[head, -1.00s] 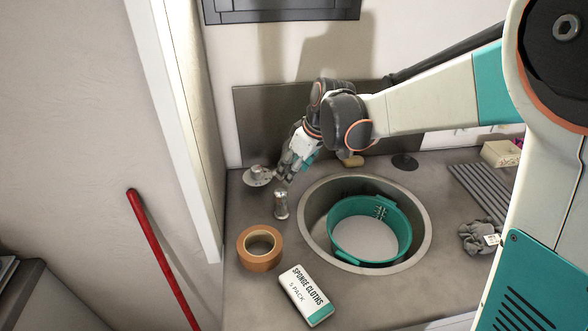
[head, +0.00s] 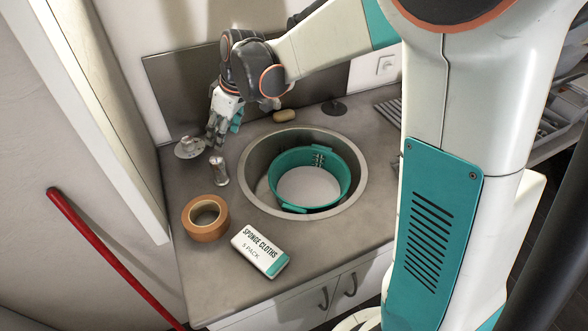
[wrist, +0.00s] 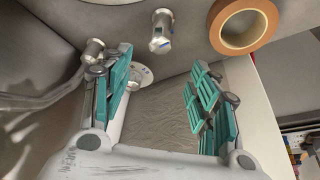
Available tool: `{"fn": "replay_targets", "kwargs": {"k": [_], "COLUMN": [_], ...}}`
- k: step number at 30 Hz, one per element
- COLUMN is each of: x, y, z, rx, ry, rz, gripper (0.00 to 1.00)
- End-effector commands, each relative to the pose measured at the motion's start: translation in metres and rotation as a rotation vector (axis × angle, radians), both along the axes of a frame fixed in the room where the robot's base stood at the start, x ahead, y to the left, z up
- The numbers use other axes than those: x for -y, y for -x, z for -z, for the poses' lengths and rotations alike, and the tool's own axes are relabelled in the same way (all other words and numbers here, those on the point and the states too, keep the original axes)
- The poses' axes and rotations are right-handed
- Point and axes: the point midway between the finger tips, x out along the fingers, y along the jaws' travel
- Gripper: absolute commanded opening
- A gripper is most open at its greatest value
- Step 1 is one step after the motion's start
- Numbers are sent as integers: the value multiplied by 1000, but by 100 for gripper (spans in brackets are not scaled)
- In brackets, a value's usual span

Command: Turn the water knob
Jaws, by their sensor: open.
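A metal fixture on a round plate (head: 190,148) stands at the back left of the counter. In the wrist view its plate (wrist: 143,76), with small red and blue marks, is partly hidden behind the left finger. A short upright metal cylinder (head: 218,172) stands in front of it; in the wrist view this cylinder (wrist: 161,34) has a blue mark. Another metal knob-like end (wrist: 92,50) shows beside the left finger; I cannot tell which is the water knob. My gripper (head: 215,138) points down just right of the plate. Its teal-padded fingers (wrist: 160,64) are apart with nothing between them.
A round sink (head: 347,207) holding a teal tub (head: 341,160) lies to the right. Brown tape (head: 206,233) and a sponge-cloth pack (head: 259,262) lie in front. A wall panel (head: 155,88) stands close behind. A red pole (head: 105,250) leans at left.

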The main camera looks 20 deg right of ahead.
Motion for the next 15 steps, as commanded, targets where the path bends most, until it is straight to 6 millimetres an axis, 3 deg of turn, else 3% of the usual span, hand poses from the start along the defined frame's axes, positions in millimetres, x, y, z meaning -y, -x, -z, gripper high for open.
{"fn": "replay_targets", "kwargs": {"k": [9, 15], "x": [-30, -35], "y": [-32, -37], "z": [-25, -25], "rx": [-212, -261], "ry": [203, 263], "rz": [-21, -13], "gripper": [55, 55]}}
